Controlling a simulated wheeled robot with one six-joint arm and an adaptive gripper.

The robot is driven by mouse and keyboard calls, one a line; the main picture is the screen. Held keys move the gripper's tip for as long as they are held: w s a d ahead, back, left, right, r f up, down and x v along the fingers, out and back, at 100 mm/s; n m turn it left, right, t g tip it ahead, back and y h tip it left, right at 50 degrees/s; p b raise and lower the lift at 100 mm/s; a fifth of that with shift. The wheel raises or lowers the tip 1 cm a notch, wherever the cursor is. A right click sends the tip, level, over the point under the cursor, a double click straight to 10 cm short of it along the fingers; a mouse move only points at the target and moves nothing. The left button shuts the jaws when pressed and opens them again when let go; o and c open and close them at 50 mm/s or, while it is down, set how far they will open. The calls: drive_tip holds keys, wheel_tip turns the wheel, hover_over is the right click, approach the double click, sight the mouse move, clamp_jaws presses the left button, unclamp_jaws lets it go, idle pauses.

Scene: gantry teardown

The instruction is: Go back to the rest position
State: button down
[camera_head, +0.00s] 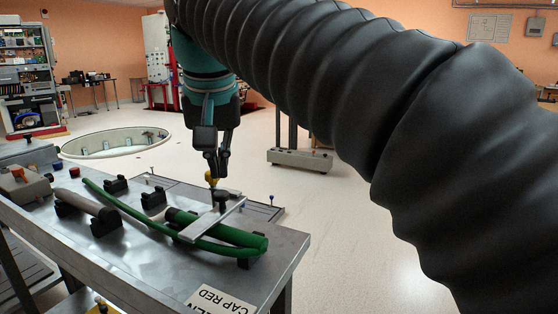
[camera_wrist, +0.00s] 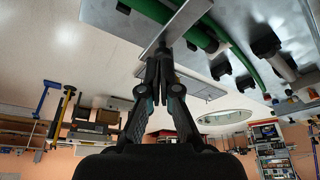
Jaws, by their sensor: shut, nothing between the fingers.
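My gripper (camera_head: 217,172) hangs pointing down over the right end of a metal workbench (camera_head: 150,264). In the wrist view my gripper (camera_wrist: 162,50) has its fingers together, with nothing seen between them. Below the fingertips in the head view is a flat grey metal bar (camera_head: 200,226) with a black knob (camera_head: 222,200). The bar lies across a green tube (camera_head: 232,247). I cannot tell whether the fingertips touch the knob. A small yellow piece (camera_head: 211,178) shows beside the fingertips.
A grey cylinder (camera_head: 84,203) rests in black holders on the bench's left. A label (camera_head: 214,301) is at the front edge. A round floor opening (camera_head: 115,143) lies behind, left. A black ribbed hose (camera_head: 330,75) blocks the right side of the view. Open floor lies right of the bench.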

drive_tip(key=s+d+f, duration=0.4)
drive_tip(key=d+f, duration=0.4)
drive_tip(key=f, duration=0.1)
drive_tip(key=s+d+f+m+t, duration=0.1)
drive_tip(key=s+d+f, duration=0.3)
drive_tip(key=d+f, duration=0.5)
drive_tip(key=s+d+f+m, duration=0.1)
drive_tip(key=s+d+f, duration=0.4)
drive_tip(key=d+f, duration=0.3)
drive_tip(key=shift+d+f+t+h, duration=0.15)
drive_tip(key=shift+f+t+h, duration=0.15)
drive_tip(key=shift+f+t, duration=0.15)
idle(0.5)
